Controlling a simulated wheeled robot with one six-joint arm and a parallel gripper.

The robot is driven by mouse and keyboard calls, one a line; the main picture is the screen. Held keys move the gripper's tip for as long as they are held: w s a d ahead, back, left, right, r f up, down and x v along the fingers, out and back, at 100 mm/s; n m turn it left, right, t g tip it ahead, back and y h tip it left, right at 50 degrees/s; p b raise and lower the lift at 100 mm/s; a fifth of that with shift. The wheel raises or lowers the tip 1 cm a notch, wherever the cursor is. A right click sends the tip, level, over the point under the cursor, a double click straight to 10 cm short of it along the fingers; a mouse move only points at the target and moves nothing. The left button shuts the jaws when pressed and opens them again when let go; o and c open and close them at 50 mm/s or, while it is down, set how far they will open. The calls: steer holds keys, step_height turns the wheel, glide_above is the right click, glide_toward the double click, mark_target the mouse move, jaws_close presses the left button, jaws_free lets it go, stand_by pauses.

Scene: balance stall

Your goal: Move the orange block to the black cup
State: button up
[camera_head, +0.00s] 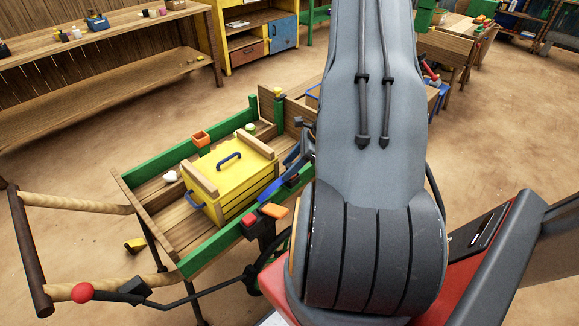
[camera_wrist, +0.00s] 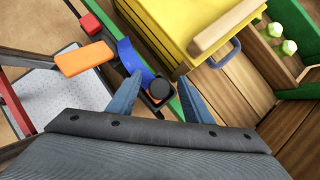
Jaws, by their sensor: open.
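The orange block (camera_wrist: 84,58) lies at the outer side of the cart's green rail, near a red block (camera_wrist: 91,24); it also shows in the head view (camera_head: 274,211). A round black object (camera_wrist: 161,88), seemingly the black cup, sits by the rail beside a blue curved piece (camera_wrist: 134,62). My gripper (camera_wrist: 160,78) is open and empty, its two blue fingers on either side of the black object in the picture. I cannot tell the height between them. In the head view my arm hides most of my gripper (camera_head: 299,150).
A yellow crate (camera_head: 235,184) with a blue handle stands in the wooden cart with green rails (camera_head: 213,262). An orange container (camera_head: 201,139) sits at the far rail. Pale green pieces (camera_wrist: 289,47) lie in the cart. A workbench (camera_head: 120,75) stands behind; the floor between is mostly clear.

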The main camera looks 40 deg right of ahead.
steer(key=b+v, duration=0.1)
steer(key=v, duration=0.6)
steer(key=shift+d+r, duration=0.2)
steer(key=shift+r, duration=0.1)
steer(key=shift+s, duration=0.1)
steer(key=s+a+r+n+g+h, duration=0.1)
steer(key=a+r+n, duration=0.3)
steer(key=a+n, duration=0.5)
steer(key=s+a+r+n+g+h, duration=0.1)
steer(key=s+a+r+n+h, duration=0.1)
steer(key=a+r+n, duration=0.3)
steer(key=s+a+r+n+g+h, duration=0.1)
steer(key=s+a+r+n, duration=0.2)
steer(key=a+n, duration=0.9)
steer(key=a+r, duration=0.2)
steer(key=a, duration=0.3)
steer(key=shift+s+n+g+h, duration=0.3)
steer(key=shift+g+h, duration=0.1)
steer(key=shift+a, duration=0.15)
